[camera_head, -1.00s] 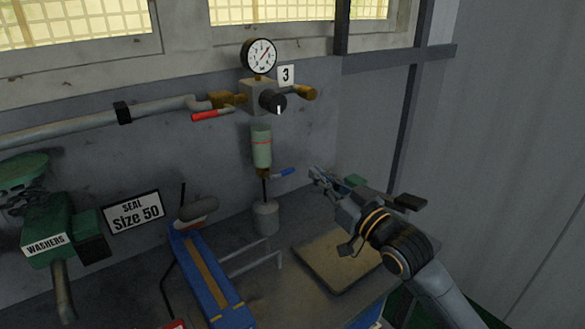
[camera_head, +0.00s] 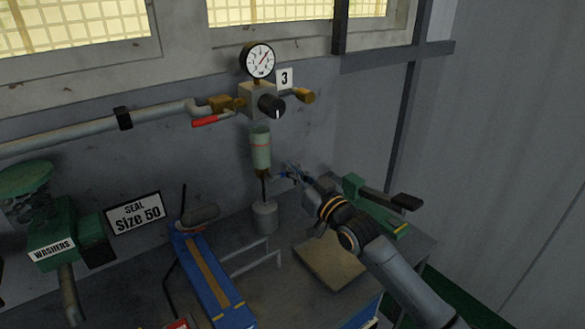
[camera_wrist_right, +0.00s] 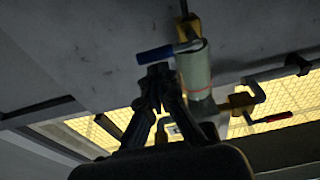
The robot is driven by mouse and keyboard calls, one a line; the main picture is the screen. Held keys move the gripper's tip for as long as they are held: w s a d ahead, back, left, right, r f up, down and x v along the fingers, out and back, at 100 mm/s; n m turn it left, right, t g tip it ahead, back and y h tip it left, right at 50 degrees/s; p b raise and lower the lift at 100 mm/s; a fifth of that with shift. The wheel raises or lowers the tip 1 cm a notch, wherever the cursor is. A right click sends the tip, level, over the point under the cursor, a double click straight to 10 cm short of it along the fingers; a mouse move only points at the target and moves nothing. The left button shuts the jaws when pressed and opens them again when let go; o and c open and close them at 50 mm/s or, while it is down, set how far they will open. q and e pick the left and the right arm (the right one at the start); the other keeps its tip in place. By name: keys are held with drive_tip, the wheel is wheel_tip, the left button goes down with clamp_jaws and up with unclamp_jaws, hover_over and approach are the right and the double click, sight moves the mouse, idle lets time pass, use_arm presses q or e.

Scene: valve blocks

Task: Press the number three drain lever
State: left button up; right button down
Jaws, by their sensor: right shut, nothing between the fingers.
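The number 3 valve block (camera_head: 258,99) is on the wall, with a gauge (camera_head: 258,61) above it and a "3" label (camera_head: 285,78) beside it. A greenish bowl (camera_head: 261,147) hangs below it. The blue drain lever (camera_head: 281,175) sticks out at the bowl's base, partly covered by my gripper in the head view. In the right wrist view the blue lever (camera_wrist_right: 155,54) lies just beyond the fingertips. My right gripper (camera_head: 291,171) is shut and empty, its tips at or very near the lever (camera_wrist_right: 159,70); contact is not clear. My left gripper is not in view.
A red lever (camera_head: 211,119) is at the valve's left. A grey canister (camera_head: 265,217) stands under the bowl. A blue tool (camera_head: 211,281) and wire bracket lie on the bench. A green and black object (camera_head: 384,204) is behind my right arm.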

drive_tip(key=shift+a+f, duration=0.1)
drive_tip(key=shift+f, duration=0.05)
drive_tip(key=shift+f+m, duration=0.35)
drive_tip(key=shift+m, duration=0.55)
wheel_tip(320, 180, down, 6)
drive_tip(key=s+a+m+h+p, duration=0.1)
drive_tip(key=m+p, duration=0.4)
drive_tip(key=m, duration=1.1)
drive_tip(key=shift+s+a+r+m+h+p, duration=0.25)
drive_tip(key=shift+a+m+h+p, duration=0.2)
drive_tip(key=shift+h, duration=0.55)
drive_tip(key=shift+a+f, duration=0.1)
drive_tip(key=shift+a, duration=0.05)
